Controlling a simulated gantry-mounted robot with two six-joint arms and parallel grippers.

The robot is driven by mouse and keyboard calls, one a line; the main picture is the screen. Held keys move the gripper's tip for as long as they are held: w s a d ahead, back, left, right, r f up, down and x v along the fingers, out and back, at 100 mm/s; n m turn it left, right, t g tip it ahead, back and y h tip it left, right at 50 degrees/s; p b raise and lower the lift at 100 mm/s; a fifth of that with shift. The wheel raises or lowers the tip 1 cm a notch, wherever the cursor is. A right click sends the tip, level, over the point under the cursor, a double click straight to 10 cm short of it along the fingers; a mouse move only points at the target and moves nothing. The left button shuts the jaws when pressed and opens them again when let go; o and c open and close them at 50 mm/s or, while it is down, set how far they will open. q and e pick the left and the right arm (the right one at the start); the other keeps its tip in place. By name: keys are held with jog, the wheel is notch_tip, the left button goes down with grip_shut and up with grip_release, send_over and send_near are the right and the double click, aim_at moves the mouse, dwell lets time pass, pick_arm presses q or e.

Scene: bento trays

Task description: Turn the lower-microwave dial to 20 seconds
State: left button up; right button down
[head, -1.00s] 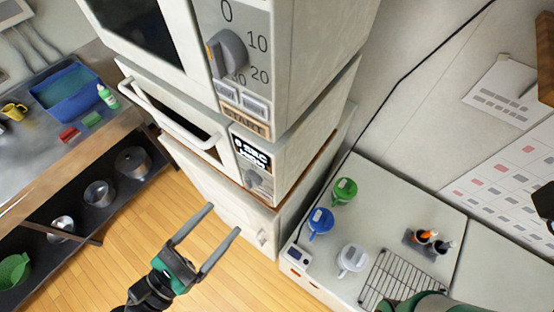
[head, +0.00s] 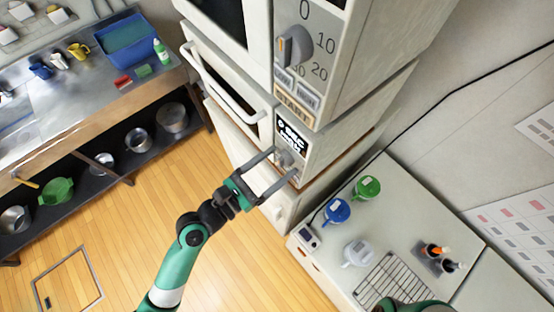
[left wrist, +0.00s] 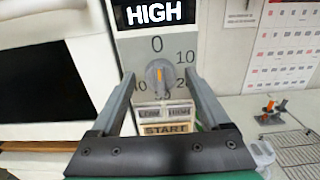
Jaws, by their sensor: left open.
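The lower microwave (head: 318,150) sits under an upper microwave in the head view. Its grey dial (left wrist: 159,74) shows in the left wrist view, with the orange pointer up toward the 0; 10 is to its upper right and 20 to its right, partly behind a finger. The display (left wrist: 160,13) reads HIGH there; in the head view it seems to read 0 SEC. My left gripper (head: 284,163) is open in front of the dial, its fingers on either side of it in the picture. I cannot tell whether they touch it. My right gripper is not in view.
The upper microwave (head: 350,75) has a similar dial (head: 294,47). LOW, HIGH and START buttons (left wrist: 167,128) are below the lower dial. A door handle (head: 222,90) juts out at left. A counter (head: 330,265) with lidded cups and a rack stands at right.

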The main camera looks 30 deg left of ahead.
pick_arm(q)
jog(key=shift+w, duration=0.1)
grip_shut()
dwell(0.4)
